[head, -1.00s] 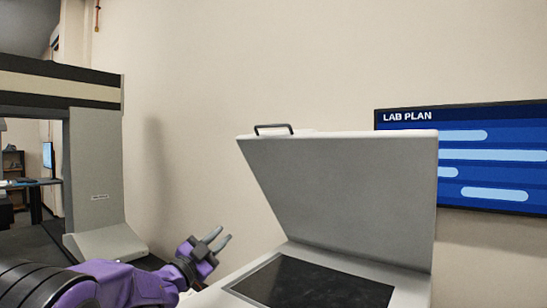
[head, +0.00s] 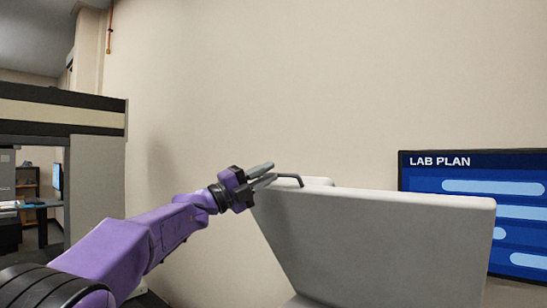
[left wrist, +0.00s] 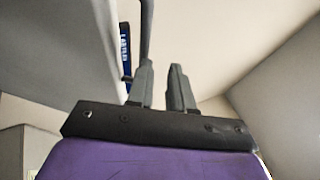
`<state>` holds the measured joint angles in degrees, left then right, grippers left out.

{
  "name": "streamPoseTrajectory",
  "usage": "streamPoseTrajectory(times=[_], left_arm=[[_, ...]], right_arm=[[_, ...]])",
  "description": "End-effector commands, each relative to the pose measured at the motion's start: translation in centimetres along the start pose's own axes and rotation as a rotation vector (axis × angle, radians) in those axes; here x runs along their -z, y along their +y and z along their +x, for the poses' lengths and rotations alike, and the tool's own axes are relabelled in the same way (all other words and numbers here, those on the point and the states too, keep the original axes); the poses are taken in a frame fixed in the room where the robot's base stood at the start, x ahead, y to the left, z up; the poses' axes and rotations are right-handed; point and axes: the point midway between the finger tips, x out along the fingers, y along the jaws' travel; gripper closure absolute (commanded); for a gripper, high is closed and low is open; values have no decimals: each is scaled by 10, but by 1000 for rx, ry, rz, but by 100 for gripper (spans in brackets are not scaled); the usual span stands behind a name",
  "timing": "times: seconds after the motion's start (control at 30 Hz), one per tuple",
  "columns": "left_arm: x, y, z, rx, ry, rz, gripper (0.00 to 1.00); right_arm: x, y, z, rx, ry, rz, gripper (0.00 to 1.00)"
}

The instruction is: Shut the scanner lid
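The grey scanner lid (head: 375,240) stands raised and tilted in the head view. Its dark handle (head: 290,178) sticks up at the lid's upper left corner. My left gripper (head: 272,173) is at the handle, its fingertips close beside or overlapping it. In the left wrist view the two fingers (left wrist: 162,85) are apart with a gap between them. The handle's bar (left wrist: 147,35) runs up in line with the left finger, and the lid (left wrist: 65,45) fills the left side. I cannot tell whether the fingers touch the handle. The scanner bed is mostly out of view. My right gripper is not in view.
A blue "LAB PLAN" screen (head: 475,210) hangs on the wall behind the lid at the right. A large grey gantry machine (head: 95,185) stands at the left. The wall between them is bare.

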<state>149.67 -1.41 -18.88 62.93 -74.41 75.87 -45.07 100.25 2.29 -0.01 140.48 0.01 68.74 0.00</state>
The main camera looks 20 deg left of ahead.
Motion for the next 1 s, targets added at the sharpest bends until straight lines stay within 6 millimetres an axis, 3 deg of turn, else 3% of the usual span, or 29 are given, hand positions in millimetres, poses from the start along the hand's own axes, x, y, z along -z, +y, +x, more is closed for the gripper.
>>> streamPoseTrajectory(times=[0.03,0.13,0.43,0.5,1.0], left_arm=[[-1,0,12,-6,3,-4,78],[-1,5,22,-7,3,-6,78],[0,10,26,-8,4,-8,78],[0,10,26,-8,4,-7,100],[0,12,25,-12,3,-8,100]], right_arm=[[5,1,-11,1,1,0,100],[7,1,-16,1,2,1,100],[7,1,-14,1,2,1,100],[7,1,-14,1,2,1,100],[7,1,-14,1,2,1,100]])
